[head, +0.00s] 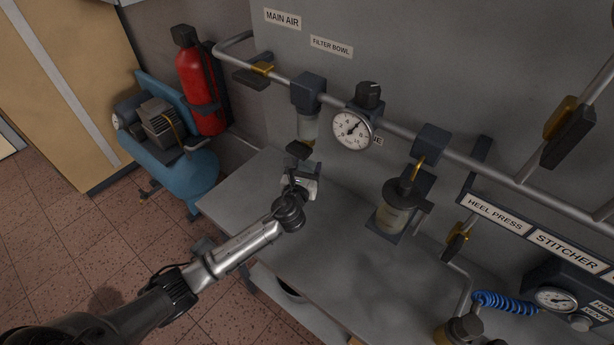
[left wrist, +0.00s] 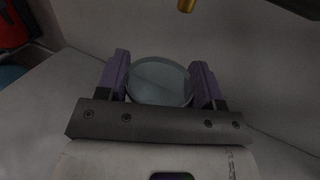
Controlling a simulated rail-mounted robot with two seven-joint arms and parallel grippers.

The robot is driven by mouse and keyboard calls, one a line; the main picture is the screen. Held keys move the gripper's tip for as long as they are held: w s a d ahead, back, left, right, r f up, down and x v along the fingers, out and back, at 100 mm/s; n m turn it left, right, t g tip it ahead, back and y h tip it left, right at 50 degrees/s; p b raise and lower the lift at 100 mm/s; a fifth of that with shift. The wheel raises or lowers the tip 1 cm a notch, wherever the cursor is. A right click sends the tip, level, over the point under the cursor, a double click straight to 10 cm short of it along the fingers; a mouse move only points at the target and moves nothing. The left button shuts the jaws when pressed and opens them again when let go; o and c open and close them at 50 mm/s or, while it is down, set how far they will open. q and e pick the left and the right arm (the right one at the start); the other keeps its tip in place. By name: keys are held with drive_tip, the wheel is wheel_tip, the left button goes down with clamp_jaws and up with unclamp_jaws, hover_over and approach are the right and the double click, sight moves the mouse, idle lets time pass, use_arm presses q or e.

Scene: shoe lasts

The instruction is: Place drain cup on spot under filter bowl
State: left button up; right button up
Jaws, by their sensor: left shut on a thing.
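My left gripper (head: 300,172) is just below the clear filter bowl (head: 308,127), which hangs from a dark block on the pipe under the FILTER BOWL label (head: 332,47). In the left wrist view, the purple fingers of this gripper (left wrist: 160,84) are shut on a round, clear, greyish drain cup (left wrist: 160,80), one finger on each side. A brass tip (left wrist: 186,5) shows above the cup at the top edge of that view. In the head view I cannot make out the cup clearly at the gripper. The spot under the bowl cannot be made out. My right gripper is not in view.
The grey bench top (head: 345,235) is mostly clear. A pressure gauge (head: 352,129) and a second bowl unit (head: 398,205) stand to the right. A red cylinder (head: 200,85) and a blue compressor (head: 178,165) are at the left. A blue coiled hose (head: 505,302) is at lower right.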

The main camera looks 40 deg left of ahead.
use_arm(q)
wheel_tip(320, 180, down, 3)
drive_tip(key=shift+f+b, duration=0.15)
drive_tip(key=shift+b, duration=0.4)
drive_tip(key=shift+f, duration=0.35)
drive_tip(key=shift+w+r, duration=0.15)
drive_tip(key=shift+f, duration=0.2)
drive_tip(key=o, duration=1)
